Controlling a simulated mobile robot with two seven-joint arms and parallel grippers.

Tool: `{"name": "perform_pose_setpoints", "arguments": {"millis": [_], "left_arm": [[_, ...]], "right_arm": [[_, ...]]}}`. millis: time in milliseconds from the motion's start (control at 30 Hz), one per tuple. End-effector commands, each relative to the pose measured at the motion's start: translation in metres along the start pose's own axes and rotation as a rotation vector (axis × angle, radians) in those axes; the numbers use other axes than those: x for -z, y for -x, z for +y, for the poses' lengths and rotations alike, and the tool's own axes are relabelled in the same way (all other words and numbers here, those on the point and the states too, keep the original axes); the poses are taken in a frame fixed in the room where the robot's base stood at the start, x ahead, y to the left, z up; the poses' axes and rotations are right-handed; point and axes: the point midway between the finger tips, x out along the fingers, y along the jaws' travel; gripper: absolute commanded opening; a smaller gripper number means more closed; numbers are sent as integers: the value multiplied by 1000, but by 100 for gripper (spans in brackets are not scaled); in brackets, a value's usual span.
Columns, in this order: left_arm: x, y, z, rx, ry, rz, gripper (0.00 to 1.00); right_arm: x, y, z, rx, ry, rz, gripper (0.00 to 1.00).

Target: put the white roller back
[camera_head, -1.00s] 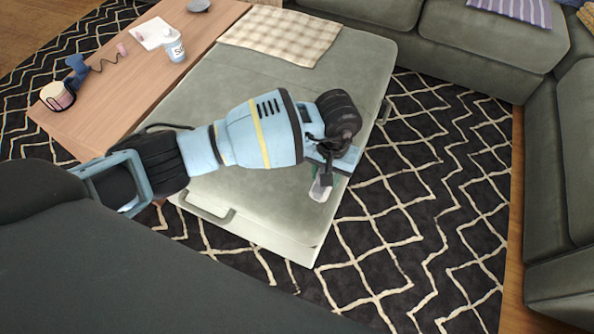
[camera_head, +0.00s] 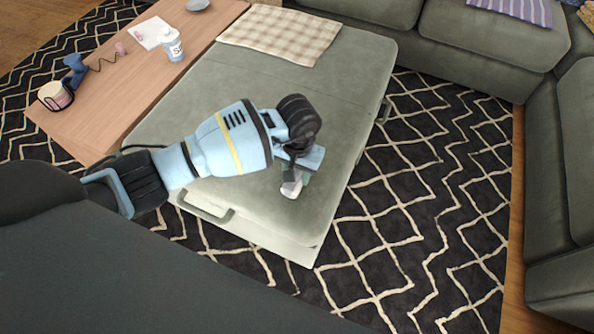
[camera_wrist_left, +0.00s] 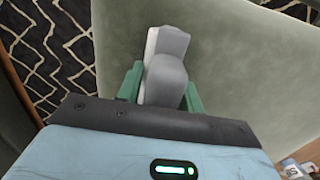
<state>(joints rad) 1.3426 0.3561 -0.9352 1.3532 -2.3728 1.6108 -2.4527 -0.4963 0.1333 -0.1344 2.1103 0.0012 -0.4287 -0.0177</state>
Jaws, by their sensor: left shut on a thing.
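My left gripper (camera_head: 296,176) reaches in from the left and is over the grey-green ottoman (camera_head: 230,87), near its front right part. It is shut on the white roller (camera_head: 291,188), which hangs below the jaws in the head view. In the left wrist view the white and grey roller (camera_wrist_left: 166,60) is between the green fingers of my left gripper (camera_wrist_left: 162,92). Whether the roller touches the ottoman cannot be told. My right gripper is not in view.
A checked cloth (camera_head: 280,33) lies on the ottoman's far end. A green sofa (camera_head: 480,45) borders the back and right. The ottoman's middle is clear.

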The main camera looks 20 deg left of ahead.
Motion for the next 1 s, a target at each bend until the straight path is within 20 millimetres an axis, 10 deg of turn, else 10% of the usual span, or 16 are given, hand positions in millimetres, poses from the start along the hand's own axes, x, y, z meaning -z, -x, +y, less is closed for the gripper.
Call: {"name": "perform_pose_setpoints", "arguments": {"millis": [367, 400, 533, 1000], "left_arm": [[1, -3, 0, 0, 0, 3, 15], [1, -3, 0, 0, 1, 3, 40], [1, -2, 0, 0, 1, 3, 57], [2, 12, 0, 1, 0, 6, 58]], "right_arm": [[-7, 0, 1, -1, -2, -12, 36], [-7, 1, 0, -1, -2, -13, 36], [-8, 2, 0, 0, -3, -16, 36], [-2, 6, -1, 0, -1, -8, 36]]}}
